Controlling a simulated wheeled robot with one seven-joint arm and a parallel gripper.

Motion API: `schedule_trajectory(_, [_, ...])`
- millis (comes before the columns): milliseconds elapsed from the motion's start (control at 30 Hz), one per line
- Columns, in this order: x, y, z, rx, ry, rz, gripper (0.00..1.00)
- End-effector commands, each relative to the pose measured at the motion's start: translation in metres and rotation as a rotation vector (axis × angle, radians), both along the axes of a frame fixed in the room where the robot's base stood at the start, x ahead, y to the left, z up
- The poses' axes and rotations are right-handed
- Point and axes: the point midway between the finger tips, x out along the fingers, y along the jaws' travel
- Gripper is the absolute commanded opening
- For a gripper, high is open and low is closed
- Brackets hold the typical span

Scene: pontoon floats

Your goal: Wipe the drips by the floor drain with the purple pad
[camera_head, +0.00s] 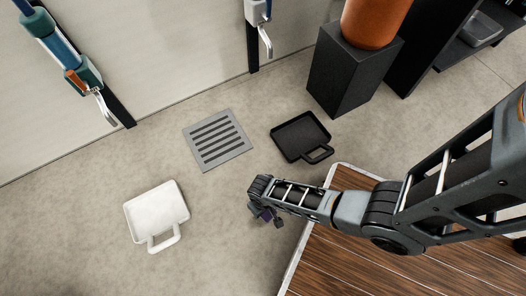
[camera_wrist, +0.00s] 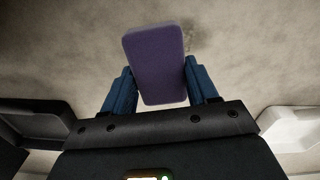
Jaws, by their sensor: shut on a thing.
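My gripper (camera_head: 268,212) hangs over the floor, below and right of the floor drain (camera_head: 218,139) in the head view. It is shut on the purple pad (camera_wrist: 155,65); in the wrist view its blue fingers (camera_wrist: 160,88) press the pad from both sides. In the head view only a small dark purple bit of the pad shows under the wrist. The drain is a grey square grate with dark slots. A faint darker patch on the floor shows beyond the pad in the wrist view; I cannot tell if it is drips. Whether the pad touches the floor is unclear.
A white tray with a handle (camera_head: 157,208) lies left of my gripper. A black tray with a handle (camera_head: 300,133) lies right of the drain. A black pedestal (camera_head: 345,80) carries an orange cylinder (camera_head: 375,20). Bare floor lies between drain and white tray.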

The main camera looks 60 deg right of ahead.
Motion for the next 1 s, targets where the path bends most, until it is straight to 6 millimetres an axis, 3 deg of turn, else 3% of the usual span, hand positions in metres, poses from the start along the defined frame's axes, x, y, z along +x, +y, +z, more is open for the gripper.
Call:
schedule_trajectory(233, [0.003, -0.002, 0.026, 0.0, 0.0, 0.0, 0.25])
schedule_trajectory(733, [0.01, -0.002, 0.03, 0.0, -0.002, 0.004, 0.25])
schedule_trajectory(867, [0.04, -0.001, 0.046, 0.001, -0.008, 0.027, 0.25])
schedule_trajectory(1000, [0.1, 0.002, 0.084, 0.004, -0.012, 0.078, 0.25])
